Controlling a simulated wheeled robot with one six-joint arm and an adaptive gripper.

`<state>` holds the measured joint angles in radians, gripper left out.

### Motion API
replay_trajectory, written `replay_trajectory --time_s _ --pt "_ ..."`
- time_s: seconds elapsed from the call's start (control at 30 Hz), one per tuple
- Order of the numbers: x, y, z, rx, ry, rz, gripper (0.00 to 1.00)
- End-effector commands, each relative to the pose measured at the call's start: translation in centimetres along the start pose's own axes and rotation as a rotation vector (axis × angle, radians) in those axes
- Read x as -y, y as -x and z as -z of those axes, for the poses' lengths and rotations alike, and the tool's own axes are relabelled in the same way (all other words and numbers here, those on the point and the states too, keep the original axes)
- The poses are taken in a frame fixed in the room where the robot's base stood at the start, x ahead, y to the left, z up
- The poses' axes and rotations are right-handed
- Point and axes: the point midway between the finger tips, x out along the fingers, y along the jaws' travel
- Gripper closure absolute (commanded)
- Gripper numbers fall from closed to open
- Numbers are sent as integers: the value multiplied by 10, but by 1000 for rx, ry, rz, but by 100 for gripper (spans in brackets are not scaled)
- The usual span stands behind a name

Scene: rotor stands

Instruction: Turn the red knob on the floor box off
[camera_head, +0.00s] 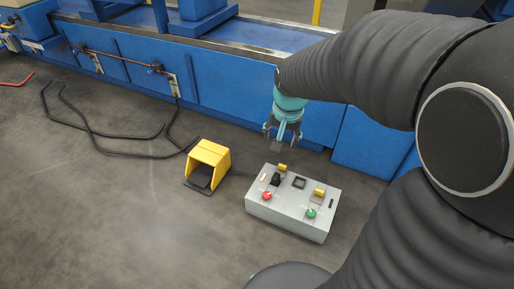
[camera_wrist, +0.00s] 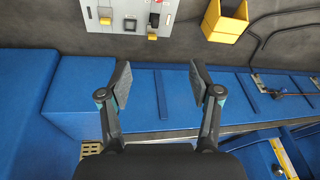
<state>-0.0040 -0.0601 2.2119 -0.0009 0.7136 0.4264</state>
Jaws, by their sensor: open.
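The floor box (camera_head: 290,213) is a light grey box on the floor in the head view. Its red knob (camera_head: 266,195) is at the front left of the top, and a green knob (camera_head: 311,213) is at the front right. My gripper (camera_head: 281,140) is open and empty behind the box, beside the blue machine and apart from the red knob. In the wrist view my gripper (camera_wrist: 160,78) has its fingers wide apart with nothing between them.
A yellow foot-pedal housing (camera_head: 207,160) stands left of the box and shows in the wrist view (camera_wrist: 228,18). The long blue machine base (camera_head: 235,105) runs behind. Black cables (camera_head: 100,133) lie on the floor at left. Floor in front of the box is clear.

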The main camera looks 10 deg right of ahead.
Motion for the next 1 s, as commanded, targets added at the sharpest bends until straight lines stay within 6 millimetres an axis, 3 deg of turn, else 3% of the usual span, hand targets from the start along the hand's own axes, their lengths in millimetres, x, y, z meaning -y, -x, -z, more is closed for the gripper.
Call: replay_trajectory --time_s 0.03,0.33,0.7,0.83,1.0 --pt "3 -18 8 22 -30 -11 36" --pt "17 -123 42 103 -219 -61 36" --pt "18 -269 45 186 -441 -140 36" --pt "16 -306 39 203 -496 -162 36" --pt "13 -332 33 214 -533 -177 36"
